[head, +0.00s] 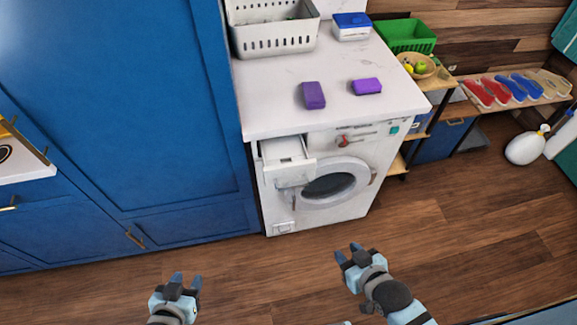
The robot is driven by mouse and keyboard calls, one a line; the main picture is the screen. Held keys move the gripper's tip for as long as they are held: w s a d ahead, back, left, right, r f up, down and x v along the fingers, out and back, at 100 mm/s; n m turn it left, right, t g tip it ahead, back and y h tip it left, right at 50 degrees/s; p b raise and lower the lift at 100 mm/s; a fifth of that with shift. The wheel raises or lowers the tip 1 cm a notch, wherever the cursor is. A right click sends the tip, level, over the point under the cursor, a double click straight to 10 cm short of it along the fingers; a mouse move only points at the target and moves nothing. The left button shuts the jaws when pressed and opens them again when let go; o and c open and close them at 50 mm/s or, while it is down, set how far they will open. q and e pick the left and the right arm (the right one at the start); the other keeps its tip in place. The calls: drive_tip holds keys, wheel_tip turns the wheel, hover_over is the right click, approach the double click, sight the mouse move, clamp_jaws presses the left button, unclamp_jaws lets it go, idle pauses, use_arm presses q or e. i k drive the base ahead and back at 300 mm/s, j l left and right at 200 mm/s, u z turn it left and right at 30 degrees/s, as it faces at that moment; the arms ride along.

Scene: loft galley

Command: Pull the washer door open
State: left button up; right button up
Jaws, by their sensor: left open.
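The white washer (385,155) stands under the white counter at the middle of the head view. Its round door (356,171) has a pale ring and dark glass, and looks shut against the front. A small handle (373,177) shows at the door's right edge. The detergent drawer (293,172) sticks out above the door's left side and overlaps it in view. My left gripper (187,279) is open and empty, low and left of the washer. My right gripper (348,252) is open and empty, in front of and below the door, apart from it.
The counter (270,105) holds two purple blocks (314,95) (367,86), a white basket (275,40) and a blue-lidded box (351,27). Tall blue cabinets (130,100) stand left. Wooden floor (450,220) is clear.

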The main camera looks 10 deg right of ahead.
sight(363, 178)
drive_tip(key=l+u, duration=0.35)
drive_tip(key=k+l+u, duration=0.1)
drive_tip(key=u, duration=0.25)
drive_tip(key=k+l+u, duration=0.1)
drive_tip(key=l+u, duration=0.15)
drive_tip(key=u, duration=0.15)
